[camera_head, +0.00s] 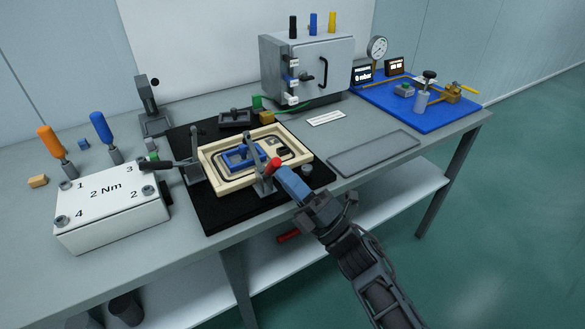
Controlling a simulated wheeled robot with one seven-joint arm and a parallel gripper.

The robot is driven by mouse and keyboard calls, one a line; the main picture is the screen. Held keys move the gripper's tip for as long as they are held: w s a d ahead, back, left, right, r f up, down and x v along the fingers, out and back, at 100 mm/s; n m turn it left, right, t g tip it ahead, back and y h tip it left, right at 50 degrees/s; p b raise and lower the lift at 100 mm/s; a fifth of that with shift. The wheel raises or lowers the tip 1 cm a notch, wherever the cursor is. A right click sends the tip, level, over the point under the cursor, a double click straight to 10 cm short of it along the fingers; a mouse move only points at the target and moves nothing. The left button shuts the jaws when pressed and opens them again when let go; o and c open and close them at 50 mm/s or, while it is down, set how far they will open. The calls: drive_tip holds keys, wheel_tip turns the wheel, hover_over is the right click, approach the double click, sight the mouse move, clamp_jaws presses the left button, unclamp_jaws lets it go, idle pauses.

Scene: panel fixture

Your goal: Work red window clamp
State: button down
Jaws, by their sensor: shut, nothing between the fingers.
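The red window clamp shows as a red grip (273,164) at the near right side of a cream frame (211,187). A grey metal bracket (262,186) stands just below the grip. My gripper (281,172) reaches in from the lower right with its tip right at the red grip. Its fingers are shut with nothing between them. I cannot tell whether they touch the grip. The gripper hides part of the clamp. A blue part (240,158) lies inside the frame.
The frame rests on a black mat (220,220). A white box marked 2 Nm (110,208) and two screwdrivers stand left. A cabinet (300,75) stands behind. A grey tray (374,153) and a blue mat with fittings (425,123) lie right. A dark post (150,105) rises behind left.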

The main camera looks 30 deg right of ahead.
drive_tip(key=r+g+h+p, duration=0.1)
drive_tip(key=p, duration=0.1)
drive_tip(key=w+r+m+h+p, duration=0.1)
drive_tip(key=p, duration=0.1)
drive_tip(key=shift+w+r+g, duration=0.1)
drive_tip(key=shift+r+g, duration=0.15)
drive_tip(key=shift+g, duration=0.15)
drive_tip(key=shift+w+r+p, duration=0.2)
drive_tip(key=shift+w+r, duration=0.1)
drive_tip(key=shift+w, duration=0.45)
drive_tip(key=shift+w+r+p, duration=0.2)
drive_tip(key=shift+w+r, duration=0.1)
drive_tip(key=shift+w, duration=0.4)
drive_tip(key=shift+w+r, duration=0.15)
drive_tip(key=shift+r, duration=0.05)
